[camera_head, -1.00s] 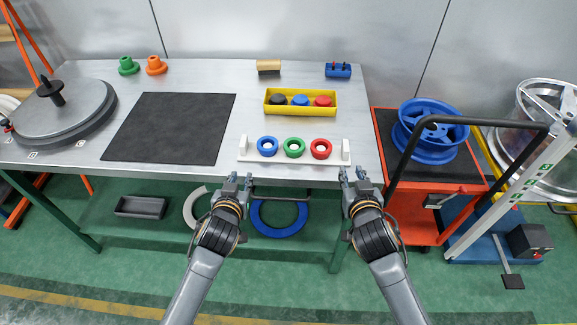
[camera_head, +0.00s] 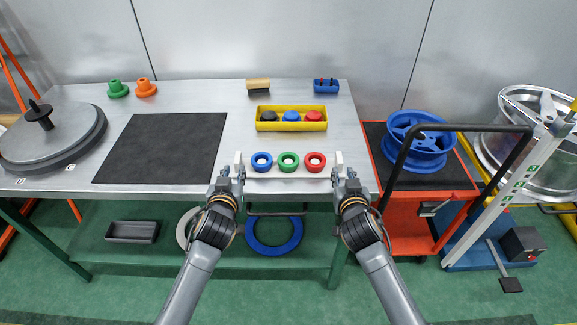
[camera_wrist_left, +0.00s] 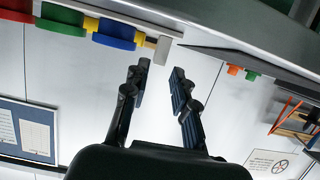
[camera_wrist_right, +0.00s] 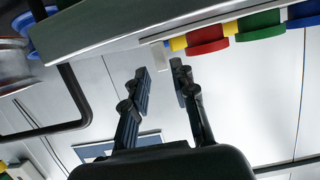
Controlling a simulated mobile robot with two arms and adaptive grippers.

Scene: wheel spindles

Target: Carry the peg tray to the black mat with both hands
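The white peg tray (camera_head: 288,176) lies at the front edge of the metal table. A blue ring (camera_head: 261,162), a green ring (camera_head: 288,162) and a red ring (camera_head: 314,162) sit on it in a row. It has a white upright handle at each end, the left one (camera_head: 239,162) and the right one (camera_head: 338,161). My left gripper (camera_head: 229,176) is open just in front of the left handle, which shows ahead of its fingers in the left wrist view (camera_wrist_left: 163,49). My right gripper (camera_head: 345,180) is open close to the right handle, seen beyond its fingertips in the right wrist view (camera_wrist_right: 161,55).
The black mat (camera_head: 160,147) lies flat and empty left of the tray. A yellow bin (camera_head: 291,126) with several coloured parts is behind the tray. A grey round disc (camera_head: 52,140) with a spindle stands at far left. A red cart (camera_head: 412,207) is close on the right.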

